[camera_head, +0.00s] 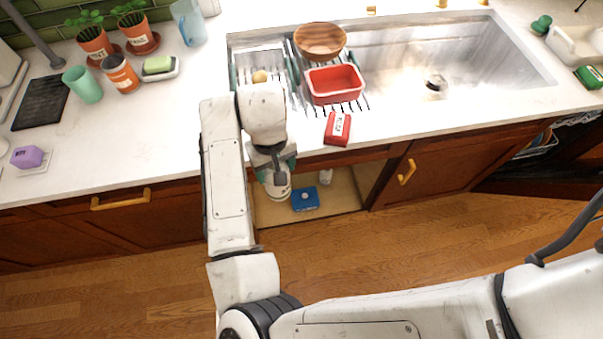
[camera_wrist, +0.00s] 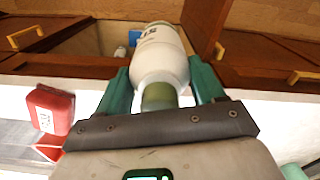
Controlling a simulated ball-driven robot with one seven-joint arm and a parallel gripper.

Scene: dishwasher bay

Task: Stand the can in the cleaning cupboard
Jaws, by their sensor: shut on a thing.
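My gripper (camera_wrist: 160,88) is shut on a white can (camera_wrist: 160,55) with dark lettering and a dull green end. One green finger lies on each side of it. In the head view my gripper (camera_head: 272,160) is low, in front of the counter edge, and the can (camera_head: 277,188) hangs below it, partly hidden by my wrist. The cleaning cupboard (camera_head: 345,198) under the sink stands open behind and to the right of the can, with a pale floor. It also shows in the wrist view (camera_wrist: 95,38). I cannot tell whether the can is inside its opening.
A blue box (camera_head: 306,200) and a small white item (camera_head: 325,176) stand in the cupboard. A red packet (camera_head: 338,129) lies on the counter edge above. A closed wooden door (camera_head: 415,168) is right of the opening. Bare cupboard floor shows right of the blue box.

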